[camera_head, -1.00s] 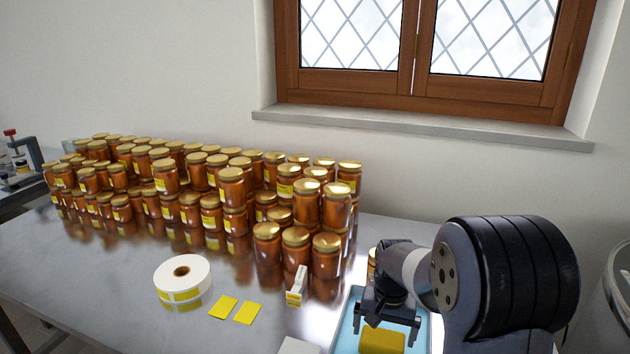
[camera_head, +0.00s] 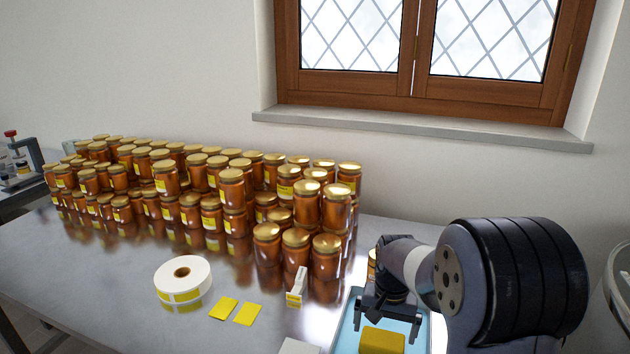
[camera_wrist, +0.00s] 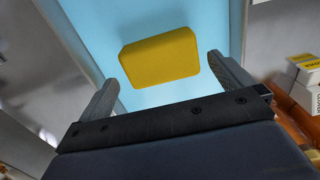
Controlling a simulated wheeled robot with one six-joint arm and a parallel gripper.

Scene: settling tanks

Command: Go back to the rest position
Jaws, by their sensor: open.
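My gripper (camera_head: 387,328) is at the lower right of the head view, over a light blue tray (camera_head: 343,338). Its two fingers are apart with nothing held between them. A yellow block (camera_head: 383,341), like a sponge, lies in the tray just beyond the fingertips. In the wrist view my gripper (camera_wrist: 162,82) shows its spread fingers, with the yellow block (camera_wrist: 160,57) ahead of them on the blue tray floor (camera_wrist: 95,30). The fingers look apart from the block.
Many amber jars (camera_head: 267,242) with gold lids stand stacked on the metal table (camera_head: 110,270). A label roll (camera_head: 183,278), yellow labels (camera_head: 224,308) and a small white-and-yellow box (camera_head: 297,287) lie left of the tray. A window (camera_head: 420,45) is behind. The table's front left is clear.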

